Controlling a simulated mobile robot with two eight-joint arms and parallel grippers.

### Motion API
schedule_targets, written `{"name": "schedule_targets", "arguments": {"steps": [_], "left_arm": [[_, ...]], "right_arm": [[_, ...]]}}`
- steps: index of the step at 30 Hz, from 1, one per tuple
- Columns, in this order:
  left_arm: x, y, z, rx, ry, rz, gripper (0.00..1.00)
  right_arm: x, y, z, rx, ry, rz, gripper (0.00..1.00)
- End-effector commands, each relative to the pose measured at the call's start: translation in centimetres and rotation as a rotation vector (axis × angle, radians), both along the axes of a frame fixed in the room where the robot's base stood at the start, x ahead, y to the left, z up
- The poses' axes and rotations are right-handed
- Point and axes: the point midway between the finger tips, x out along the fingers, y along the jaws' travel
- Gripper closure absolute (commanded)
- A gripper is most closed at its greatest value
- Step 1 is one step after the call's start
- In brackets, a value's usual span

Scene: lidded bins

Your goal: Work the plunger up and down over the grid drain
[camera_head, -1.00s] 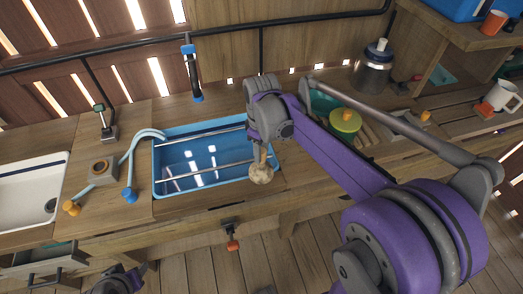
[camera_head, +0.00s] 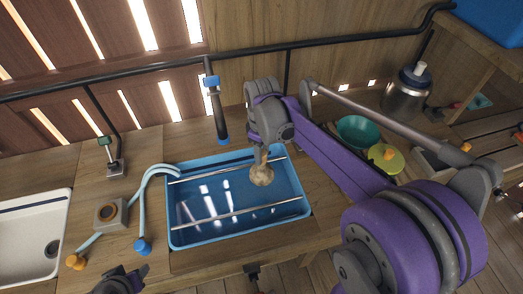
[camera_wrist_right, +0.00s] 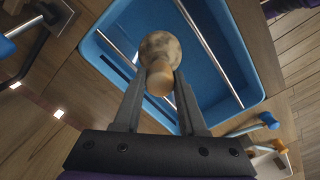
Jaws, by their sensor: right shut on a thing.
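My right gripper (camera_head: 260,153) is shut on a tan, round-headed thing (camera_head: 262,175), which I take to be the plunger. It hangs over the blue basin (camera_head: 287,185), near the basin's back right part; whether it touches anything below cannot be told. In the right wrist view the two fingers (camera_wrist_right: 160,92) close on the plunger's short stem, and its mottled round head (camera_wrist_right: 160,46) points away over the blue basin. Two metal rods cross the basin. No grid drain shows clearly in the basin. My left gripper (camera_head: 124,282) is at the bottom edge, partly cut off.
A teal bowl (camera_head: 356,130) and yellow-green lidded pot (camera_head: 386,160) are at the right.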

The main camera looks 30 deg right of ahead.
Motion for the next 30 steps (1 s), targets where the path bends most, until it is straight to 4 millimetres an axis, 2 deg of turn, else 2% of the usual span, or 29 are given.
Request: {"name": "schedule_targets", "arguments": {"steps": [30], "left_arm": [[-2.2,0.0,-9.1,0.000,0.044,0.000,0.50]], "right_arm": [[0.0,0.0,-12.2,0.000,0.001,0.000,1.00]]}}
